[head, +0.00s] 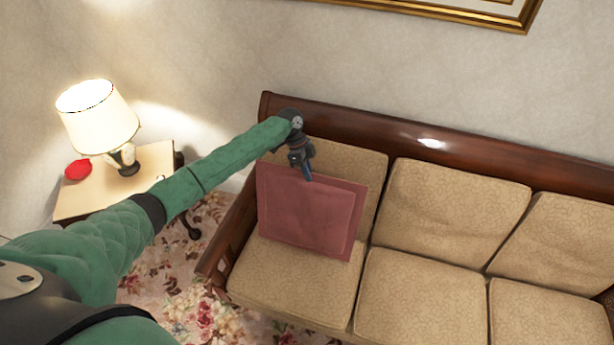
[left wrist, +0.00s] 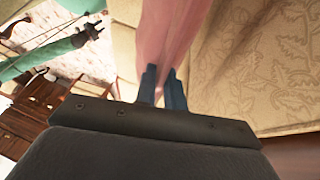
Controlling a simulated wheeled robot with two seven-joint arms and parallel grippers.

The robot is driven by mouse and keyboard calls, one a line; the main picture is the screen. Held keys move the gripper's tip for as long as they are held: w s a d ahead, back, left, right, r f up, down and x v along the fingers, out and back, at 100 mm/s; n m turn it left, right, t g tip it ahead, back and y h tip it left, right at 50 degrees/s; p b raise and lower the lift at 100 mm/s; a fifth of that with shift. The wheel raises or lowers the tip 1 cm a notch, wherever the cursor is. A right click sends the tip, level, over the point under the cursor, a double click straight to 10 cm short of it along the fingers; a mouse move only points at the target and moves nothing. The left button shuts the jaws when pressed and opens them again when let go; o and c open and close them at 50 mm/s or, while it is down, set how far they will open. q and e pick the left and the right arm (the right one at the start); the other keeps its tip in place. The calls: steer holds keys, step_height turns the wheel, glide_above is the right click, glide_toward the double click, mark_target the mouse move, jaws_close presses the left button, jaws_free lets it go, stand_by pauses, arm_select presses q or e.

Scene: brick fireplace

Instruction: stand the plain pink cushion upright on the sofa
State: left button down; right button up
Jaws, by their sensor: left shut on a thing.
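The plain pink cushion (head: 308,212) is upright over the left seat of the sofa (head: 393,134), in front of the left back cushion. Its broad face is toward the head camera and it is slightly tilted. I cannot tell whether its lower edge touches the seat. My left gripper (head: 307,174) is shut on the cushion's top edge. In the left wrist view the pink cushion (left wrist: 170,35) runs between the two fingers (left wrist: 165,82). My right gripper (left wrist: 94,29) shows small at the upper left of that view; its fingers are too small to read.
The middle seat (head: 418,292) and right seat of the sofa are bare. A side table (head: 150,160) with a lit lamp (head: 97,115) and a red object (head: 78,169) stands left of the sofa, under my left arm. A gold picture frame (head: 470,14) hangs above.

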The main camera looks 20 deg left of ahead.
arm_select(q)
steer(key=shift+w+f+b, duration=0.15)
steer(key=shift+w+b, duration=0.55)
steer(key=shift+w, duration=0.55)
steer(key=c, duration=1.4)
jaws_free()
steer(key=shift+d, duration=0.1)
step_height(320, 180, up, 10)
steer(key=p, duration=0.6)
steer(key=shift+s+f, duration=0.1)
